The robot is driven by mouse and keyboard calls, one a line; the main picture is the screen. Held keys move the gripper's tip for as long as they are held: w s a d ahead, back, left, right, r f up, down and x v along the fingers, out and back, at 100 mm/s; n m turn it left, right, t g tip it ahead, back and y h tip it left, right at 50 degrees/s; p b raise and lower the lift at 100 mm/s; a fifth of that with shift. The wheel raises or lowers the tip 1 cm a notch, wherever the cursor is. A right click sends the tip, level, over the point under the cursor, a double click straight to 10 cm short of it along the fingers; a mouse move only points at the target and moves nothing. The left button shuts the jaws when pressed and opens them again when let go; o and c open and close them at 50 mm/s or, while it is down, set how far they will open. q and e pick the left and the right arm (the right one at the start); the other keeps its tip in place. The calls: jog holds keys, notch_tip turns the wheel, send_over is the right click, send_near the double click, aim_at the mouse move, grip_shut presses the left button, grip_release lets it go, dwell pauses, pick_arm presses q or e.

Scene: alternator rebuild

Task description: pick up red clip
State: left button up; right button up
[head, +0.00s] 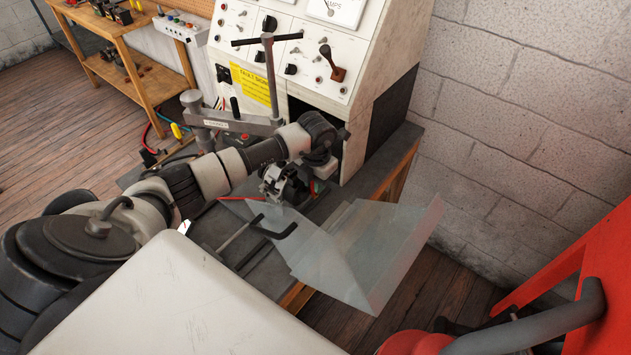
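My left arm reaches in from the left, and its gripper (322,165) points down at the right side of a small metal alternator (284,184). The fingers are small and partly hidden by the wrist, so I cannot tell whether they are open or shut. A small red spot (318,187) shows just below the gripper, beside the alternator; it may be the red clip, but it is too small to be sure. A thin red lead (240,198) runs to the left of the alternator. My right gripper is not in view.
A test bench console (340,60) with knobs and a yellow label stands behind. A clamp frame with a T-handle (267,80) is left of the gripper. A clear tilted guard (375,255) stands in front. Red equipment (570,290) is at the right.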

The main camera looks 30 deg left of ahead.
pick_arm(q)
jog(key=c, duration=0.3)
jog(key=shift+c, duration=0.2)
jog(key=shift+r, duration=0.1)
jog(key=shift+w+r+b, duration=0.2)
jog(key=shift+r+b, duration=0.2)
jog(key=shift+r, duration=0.05)
grip_shut()
jog(key=r+b, duration=0.1)
jog(key=s+r, duration=0.1)
jog(key=r, duration=0.1)
jog(key=shift+r+b, duration=0.2)
jog(key=shift+b, duration=0.2)
jog(key=s+r+b, duration=0.1)
jog(key=s+r, duration=0.9)
jog(key=s, duration=0.1)
jog(key=shift+d+r+b, duration=0.35)
jog(key=shift+b, duration=0.05)
